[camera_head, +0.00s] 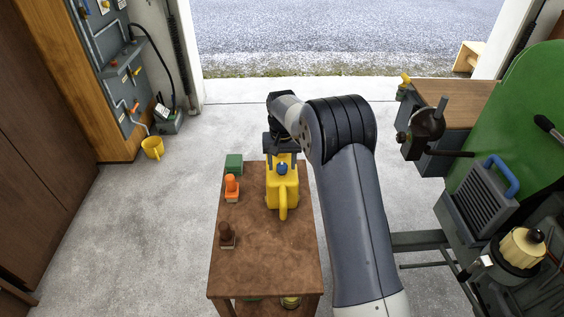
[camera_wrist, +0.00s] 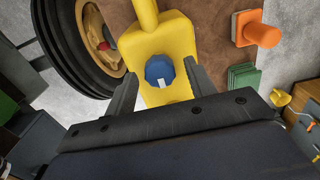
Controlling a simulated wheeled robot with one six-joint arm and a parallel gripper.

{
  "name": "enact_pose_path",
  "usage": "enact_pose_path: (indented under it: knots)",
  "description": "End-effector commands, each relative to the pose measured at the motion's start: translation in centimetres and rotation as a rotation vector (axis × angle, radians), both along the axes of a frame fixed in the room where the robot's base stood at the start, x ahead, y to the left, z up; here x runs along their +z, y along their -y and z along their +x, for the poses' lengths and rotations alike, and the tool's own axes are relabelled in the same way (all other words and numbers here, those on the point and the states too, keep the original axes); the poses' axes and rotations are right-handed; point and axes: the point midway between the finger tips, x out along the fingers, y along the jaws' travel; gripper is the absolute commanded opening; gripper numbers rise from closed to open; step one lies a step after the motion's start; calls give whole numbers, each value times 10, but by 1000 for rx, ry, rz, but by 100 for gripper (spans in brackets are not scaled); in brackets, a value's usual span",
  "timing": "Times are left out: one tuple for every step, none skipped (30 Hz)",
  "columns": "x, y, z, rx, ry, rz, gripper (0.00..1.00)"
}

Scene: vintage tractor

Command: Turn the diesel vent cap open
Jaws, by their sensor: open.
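A yellow diesel can (camera_head: 283,190) stands on the small brown table. Its blue vent cap (camera_head: 282,169) is on top, and it also shows in the wrist view (camera_wrist: 159,71) with a small white mark on it. My gripper (camera_head: 283,152) is above the can at the table's far end. In the wrist view my gripper (camera_wrist: 158,88) is open, with one finger on either side of the blue cap. I cannot tell whether the fingers touch the cap. The can's yellow handle (camera_wrist: 147,15) runs to the top of that view.
The table (camera_head: 265,262) also bears an orange item (camera_head: 232,187), a green block (camera_head: 234,164) and a dark brown item (camera_head: 227,235) on its left side. A green tractor (camera_head: 530,110) stands on the right. Open concrete floor (camera_head: 140,230) lies to the left.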

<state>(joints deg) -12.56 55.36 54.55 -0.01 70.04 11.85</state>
Motion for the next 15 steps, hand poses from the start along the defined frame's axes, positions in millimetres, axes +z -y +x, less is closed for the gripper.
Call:
enact_pose_path:
  knots:
    - [0,0,0,0,0,0,52]
    - [0,0,0,0,0,0,52]
    - [0,0,0,0,-1,0,52]
    - [0,0,0,0,0,0,52]
    - [1,0,0,0,0,0,52]
    - [2,0,0,0,0,0,52]
    - [5,0,0,0,1,0,52]
    - [7,0,0,-1,1,0,52]
    - [12,0,1,0,3,1,52]
    - [17,0,1,0,3,1,52]
    - [21,0,0,0,2,1,52]
    - [29,0,1,0,4,1,52]
    - [36,0,1,0,5,1,52]
    - [42,0,1,0,5,1,52]
    - [51,0,1,0,4,1,52]
